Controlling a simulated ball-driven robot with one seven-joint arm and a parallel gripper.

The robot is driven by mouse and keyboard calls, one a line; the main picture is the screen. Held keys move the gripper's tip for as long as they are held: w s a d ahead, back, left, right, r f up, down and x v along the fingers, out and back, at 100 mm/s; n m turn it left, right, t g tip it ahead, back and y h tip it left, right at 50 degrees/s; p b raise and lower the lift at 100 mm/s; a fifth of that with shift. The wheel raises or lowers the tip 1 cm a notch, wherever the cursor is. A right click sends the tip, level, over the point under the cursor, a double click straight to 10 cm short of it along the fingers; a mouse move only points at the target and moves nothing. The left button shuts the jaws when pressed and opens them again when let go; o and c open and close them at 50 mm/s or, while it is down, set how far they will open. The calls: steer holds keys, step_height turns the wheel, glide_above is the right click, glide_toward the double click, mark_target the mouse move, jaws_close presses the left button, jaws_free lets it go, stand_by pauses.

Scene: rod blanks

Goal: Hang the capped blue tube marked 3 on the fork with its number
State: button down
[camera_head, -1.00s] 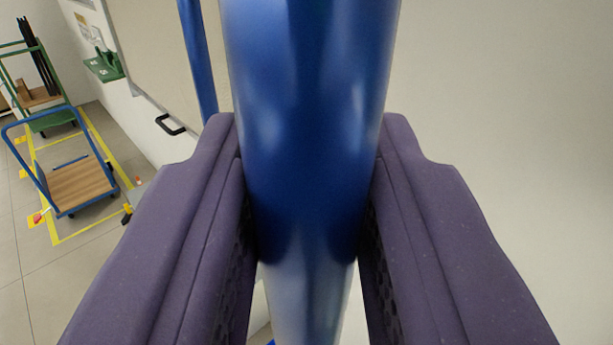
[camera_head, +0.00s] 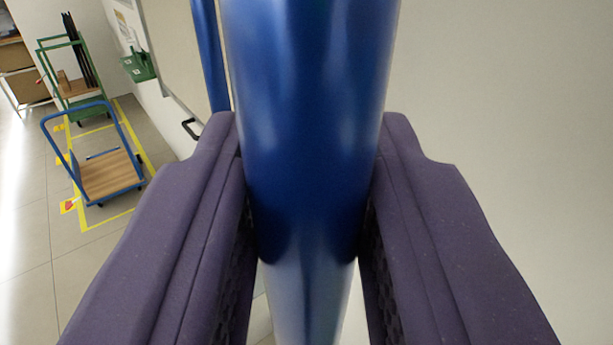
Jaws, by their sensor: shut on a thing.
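A glossy blue tube (camera_head: 310,110) stands upright through the middle of the view, close to the camera. My gripper (camera_head: 310,200) has its two purple fingers shut on it, one on each side. Below the fingers the tube turns paler, a greyish silver-blue. Its top end runs out of the frame. No cap and no number show on the part in view. A second blue upright (camera_head: 210,55) stands behind and to the left, partly hidden by the left finger. No fork shows.
A blue trolley with a wooden deck (camera_head: 110,175) stands in a yellow-marked floor area at left, with a green trolley (camera_head: 75,90) behind it. A green holder (camera_head: 138,66) and a black handle (camera_head: 190,128) are on the wall. Bare wall fills the right.

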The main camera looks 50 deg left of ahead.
steer(key=w+f+p, duration=0.1)
steer(key=w, duration=0.8)
steer(key=shift+w+d, duration=0.2)
steer(key=shift+d, duration=0.2)
steer(key=shift+f, duration=0.1)
stand_by(0.3)
steer(key=c, duration=0.8)
jaws_free()
steer(key=shift+o, duration=0.2)
